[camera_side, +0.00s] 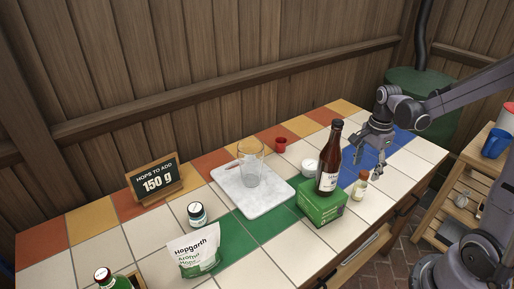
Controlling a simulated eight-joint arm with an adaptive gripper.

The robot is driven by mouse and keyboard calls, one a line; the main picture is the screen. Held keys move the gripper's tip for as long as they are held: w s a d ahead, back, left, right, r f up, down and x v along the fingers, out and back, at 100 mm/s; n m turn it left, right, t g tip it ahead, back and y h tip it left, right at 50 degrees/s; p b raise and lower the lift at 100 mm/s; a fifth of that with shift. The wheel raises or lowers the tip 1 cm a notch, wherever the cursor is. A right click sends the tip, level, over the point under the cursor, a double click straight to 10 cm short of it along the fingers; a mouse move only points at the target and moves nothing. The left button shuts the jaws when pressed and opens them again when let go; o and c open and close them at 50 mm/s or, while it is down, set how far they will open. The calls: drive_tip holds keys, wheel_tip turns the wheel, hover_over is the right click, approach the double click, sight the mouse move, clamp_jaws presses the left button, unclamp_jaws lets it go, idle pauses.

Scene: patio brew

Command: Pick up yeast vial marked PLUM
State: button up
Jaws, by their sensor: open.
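A brown bottle (329,160) stands on a green box (322,207), close left of my gripper. A glass (251,165) stands on a marble board (266,200). A red cup (281,144), white round container (310,167), hops bag (195,252) and sign (156,181) are further left.

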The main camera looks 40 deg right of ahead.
sight(362, 183)
drive_tip(key=shift+f, duration=1.4)
drive_tip(key=shift+w+d+f, duration=0.1)
drive_tip(key=shift+d+f, duration=0.15)
drive_tip(key=shift+f, duration=0.75)
drive_tip(key=shift+d+f, duration=0.2)
drive_tip(key=shift+f, duration=1.4)
drive_tip(key=c, duration=1.2)
